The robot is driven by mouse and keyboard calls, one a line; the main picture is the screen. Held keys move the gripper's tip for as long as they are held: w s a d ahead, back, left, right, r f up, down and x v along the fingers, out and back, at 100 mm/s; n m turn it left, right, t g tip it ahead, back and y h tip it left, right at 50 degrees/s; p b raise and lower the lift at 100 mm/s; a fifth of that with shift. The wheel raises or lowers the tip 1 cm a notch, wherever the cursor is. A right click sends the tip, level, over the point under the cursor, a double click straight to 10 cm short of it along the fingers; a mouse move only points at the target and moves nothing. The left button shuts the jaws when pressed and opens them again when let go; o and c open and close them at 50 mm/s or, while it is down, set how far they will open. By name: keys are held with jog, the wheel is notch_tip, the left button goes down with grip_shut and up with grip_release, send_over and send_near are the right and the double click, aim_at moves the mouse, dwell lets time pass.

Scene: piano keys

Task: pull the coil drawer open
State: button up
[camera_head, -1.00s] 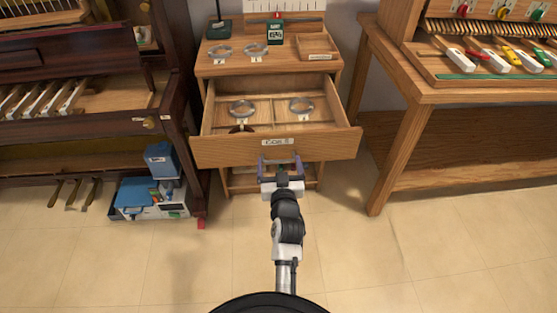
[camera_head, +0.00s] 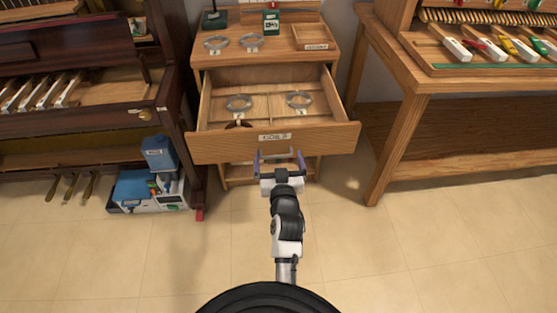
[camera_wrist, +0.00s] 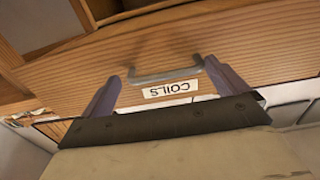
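The coil drawer (camera_head: 225,150) stands pulled well out of the wooden cabinet (camera_head: 325,62), with its divided inside showing. It holds two ring-shaped coils (camera_head: 239,102) (camera_head: 299,99) and a dark round item at the front left. Its front carries a "COILS" label, upside down in the wrist view (camera_wrist: 170,90), and a grey bar handle (camera_wrist: 165,73). My gripper (camera_head: 279,155) is at the drawer front. Its two purple fingers are spread apart, one near each end of the handle. The handle lies between the fingertips without being clamped; whether a finger touches it I cannot tell.
Two more coils (camera_head: 216,42) (camera_head: 251,40) and a small tray (camera_head: 314,36) are on the cabinet top. A dark piano (camera_head: 95,120) stands at left, with a blue and white toolbox (camera_head: 145,190) on the floor. A wooden workbench (camera_head: 400,90) stands at right. The tiled floor in front is clear.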

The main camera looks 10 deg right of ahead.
notch_tip(320, 180, up, 20)
jog(key=p, duration=0.1)
jog(key=shift+p, duration=0.4)
dwell(0.4)
